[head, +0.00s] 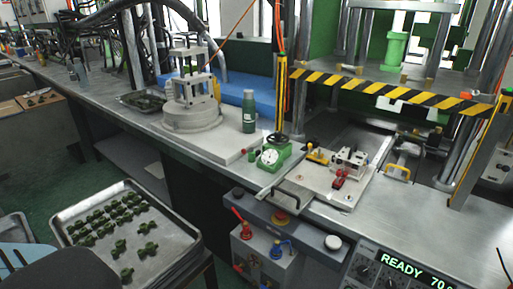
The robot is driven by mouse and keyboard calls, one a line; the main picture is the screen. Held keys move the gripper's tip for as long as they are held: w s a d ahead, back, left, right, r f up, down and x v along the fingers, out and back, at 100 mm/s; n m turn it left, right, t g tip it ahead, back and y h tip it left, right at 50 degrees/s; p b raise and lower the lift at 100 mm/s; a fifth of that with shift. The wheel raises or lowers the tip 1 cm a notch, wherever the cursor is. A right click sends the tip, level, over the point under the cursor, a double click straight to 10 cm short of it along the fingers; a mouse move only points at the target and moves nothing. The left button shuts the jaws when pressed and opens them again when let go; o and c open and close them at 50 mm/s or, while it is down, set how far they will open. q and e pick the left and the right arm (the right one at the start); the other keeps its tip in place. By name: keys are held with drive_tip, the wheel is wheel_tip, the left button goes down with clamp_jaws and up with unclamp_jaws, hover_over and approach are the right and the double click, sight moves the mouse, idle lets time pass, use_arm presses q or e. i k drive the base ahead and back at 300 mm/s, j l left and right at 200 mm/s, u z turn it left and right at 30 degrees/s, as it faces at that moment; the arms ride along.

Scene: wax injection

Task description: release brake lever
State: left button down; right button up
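No part is marked as the brake lever, and I cannot tell which handle it is. A red lever (238,214) and a blue lever (283,243) sit on a grey valve box (262,262) below the bench edge. On the bench, a yellow-handled part (316,152) and a red part (339,182) sit on a pale fixture plate (325,189). A green block with a white dial (270,157) and a dark knob stands left of the plate. Neither of my grippers is in view.
A press with a yellow-black striped plate (385,87) stands at the back right. A control panel (410,270) reads READY. A tray of green wax pieces (172,244) stands at the lower left. A green bottle (249,112) stands near a round-based machine (192,115).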

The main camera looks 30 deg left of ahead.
sight(251, 149)
drive_tip(key=i+j+z, duration=0.1)
drive_tip(key=i+j, duration=0.7)
drive_tip(key=j, duration=0.15)
